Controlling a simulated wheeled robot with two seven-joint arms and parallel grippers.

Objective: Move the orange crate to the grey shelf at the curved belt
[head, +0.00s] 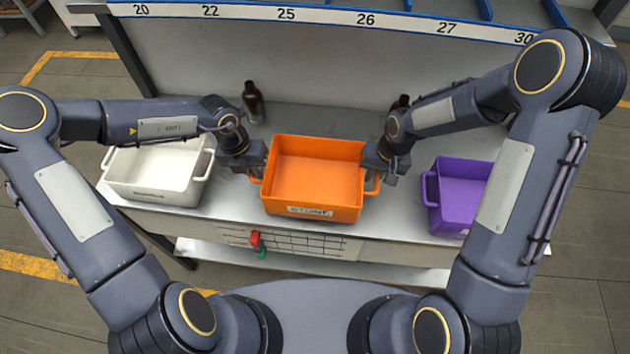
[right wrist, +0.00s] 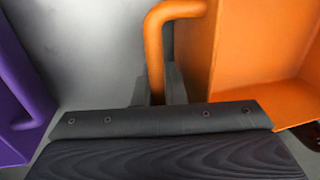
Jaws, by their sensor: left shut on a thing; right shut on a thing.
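The orange crate (head: 312,180) is in the middle of the grey workbench (head: 395,215) in the head view, and looks empty. A label is on its front wall. My left gripper (head: 256,174) is shut on the crate's left handle. My right gripper (head: 373,178) is shut on its right handle. In the right wrist view the orange handle (right wrist: 155,50) runs down between my right gripper's fingers (right wrist: 157,88), with the crate wall (right wrist: 228,50) to its right. I cannot tell whether the crate touches the bench. No curved belt is recognisable in view.
A white crate (head: 158,190) stands left of the orange one and a purple crate (head: 455,205) right of it. A brown bottle (head: 252,103) stands behind; another (head: 402,101) is partly hidden by my right arm. A numbered rack (head: 320,16) spans the back.

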